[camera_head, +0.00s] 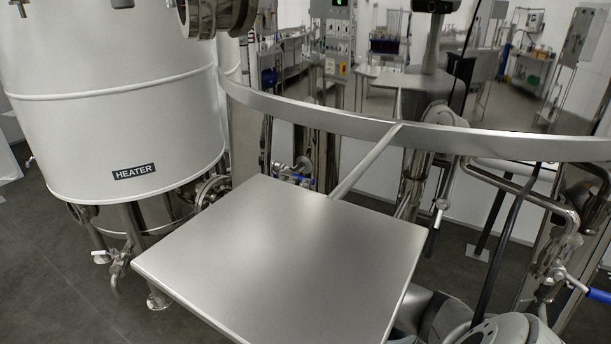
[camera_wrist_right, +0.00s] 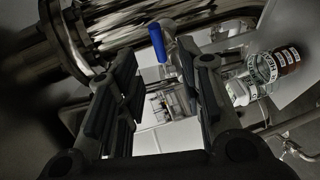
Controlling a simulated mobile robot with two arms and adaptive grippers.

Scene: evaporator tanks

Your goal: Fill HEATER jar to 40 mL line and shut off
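The white HEATER tank (camera_head: 120,110) stands at the left in the head view, its name on a dark label. A small steel outlet tap (camera_head: 115,262) hangs below it. In the right wrist view my right gripper (camera_wrist_right: 157,62) has its two black fingers apart with nothing gripped. A blue valve handle (camera_wrist_right: 157,42) shows beyond and between the fingertips; contact is not visible. A clear jar (camera_wrist_right: 262,70) with a lettered band and orange-brown part is right of the fingers. Its full label and fill level cannot be read. My left gripper is not in view.
A bare steel plate (camera_head: 280,265) fills the middle of the head view and hides what is below. A curved steel rail (camera_head: 400,133) crosses behind it. Blue-handled valves (camera_head: 590,290) and pipes (camera_head: 520,190) stand at right. Dark floor (camera_head: 60,290) is clear at lower left.

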